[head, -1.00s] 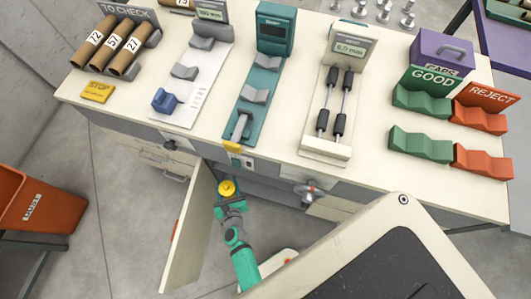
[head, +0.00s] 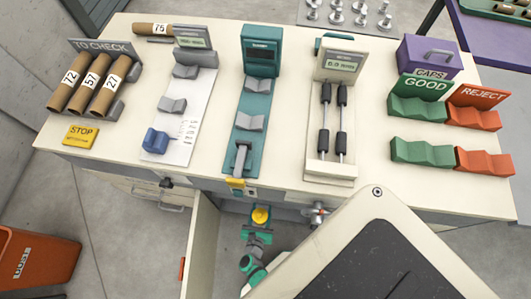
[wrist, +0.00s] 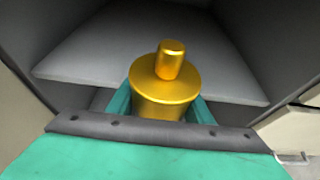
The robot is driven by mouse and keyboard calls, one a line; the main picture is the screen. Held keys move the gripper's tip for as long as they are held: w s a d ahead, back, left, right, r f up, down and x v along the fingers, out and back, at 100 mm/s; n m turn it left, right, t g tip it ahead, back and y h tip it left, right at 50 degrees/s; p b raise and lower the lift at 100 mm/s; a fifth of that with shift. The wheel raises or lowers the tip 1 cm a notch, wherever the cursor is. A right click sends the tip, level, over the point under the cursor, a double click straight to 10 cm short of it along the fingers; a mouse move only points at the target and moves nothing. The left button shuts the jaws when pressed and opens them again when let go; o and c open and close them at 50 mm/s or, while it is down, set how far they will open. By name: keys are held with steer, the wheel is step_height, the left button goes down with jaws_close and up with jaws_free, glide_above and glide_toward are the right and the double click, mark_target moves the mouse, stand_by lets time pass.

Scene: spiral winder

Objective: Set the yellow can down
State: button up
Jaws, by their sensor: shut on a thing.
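The yellow can (head: 260,215) is a small golden can with a narrower round top. My gripper (head: 258,228) is shut on it, in front of the open cabinet under the workbench. In the wrist view the can (wrist: 166,88) stands upright between the green fingers, and its lower part is hidden by the gripper. Behind it in the wrist view is a grey shelf (wrist: 90,60) inside the cabinet. I cannot tell whether the can touches any surface.
The open cabinet door (head: 203,245) stands just left of my arm. The cabinet's side walls are close on both sides in the wrist view. A valve-like knob (head: 318,212) sticks out right of the opening. An orange bin (head: 40,262) stands on the floor at left.

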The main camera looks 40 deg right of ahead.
steer(key=w+d, duration=0.6)
steer(key=d, duration=0.1)
steer(key=w+d, duration=0.3)
steer(key=shift+w+d, duration=0.3)
steer(key=shift+d, duration=0.1)
steer(key=shift+f, duration=0.1)
steer(key=shift+s, duration=0.1)
steer(key=o, duration=1.1)
steer(key=shift+f, duration=0.1)
steer(key=shift+o, duration=0.2)
steer(key=v, duration=1.2)
